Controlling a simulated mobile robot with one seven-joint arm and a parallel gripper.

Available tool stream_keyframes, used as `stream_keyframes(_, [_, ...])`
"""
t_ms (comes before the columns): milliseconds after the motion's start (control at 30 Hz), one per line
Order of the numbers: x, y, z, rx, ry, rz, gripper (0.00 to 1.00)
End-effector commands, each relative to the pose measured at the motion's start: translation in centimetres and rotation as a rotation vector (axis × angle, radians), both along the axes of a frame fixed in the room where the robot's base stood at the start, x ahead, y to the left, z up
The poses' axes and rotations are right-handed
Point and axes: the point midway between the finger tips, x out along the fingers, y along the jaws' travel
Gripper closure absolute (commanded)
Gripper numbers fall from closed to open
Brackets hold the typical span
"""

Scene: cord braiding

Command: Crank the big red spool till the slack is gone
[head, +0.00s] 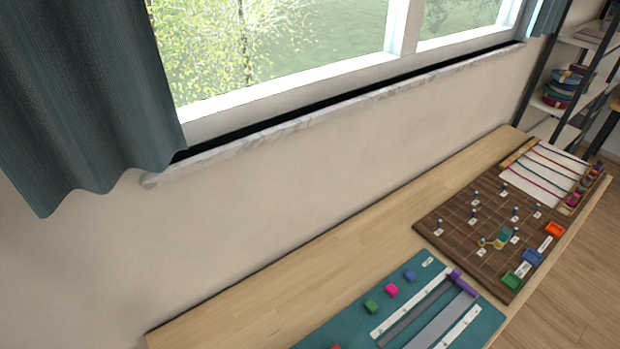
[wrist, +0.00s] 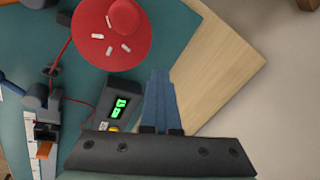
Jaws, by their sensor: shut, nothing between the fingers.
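The big red spool (wrist: 88,35) shows at the top of the wrist view, cut off by the frame edge. It is a flat red disc with small white marks and a raised round red part (wrist: 125,16) at its right. A thin red cord (wrist: 64,48) runs from its left side down-left to a grey post (wrist: 53,72). I cannot tell how slack the cord is. My gripper (wrist: 158,76) is shut and empty, below and right of the spool and apart from it in the picture. The head view shows neither the spool nor my gripper.
A dark box with a green display (wrist: 119,108) stands left of my fingers; its digits are unclear. A grey fixture with an orange piece (wrist: 44,150) is at lower left. In the head view, a brown pegboard (head: 460,222) and a teal mat (head: 345,325) lie on the long table.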

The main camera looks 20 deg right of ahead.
Motion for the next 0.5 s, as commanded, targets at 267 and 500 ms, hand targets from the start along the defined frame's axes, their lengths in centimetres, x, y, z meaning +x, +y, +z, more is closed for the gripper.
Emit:
stream_keyframes(267, [-8.3,-1.1,-1.3,-0.061,0.226,-0.09,1.0])
stream_keyframes(500, [-8.6,-0.8,-1.7,-0.069,0.248,-0.101,1.0])
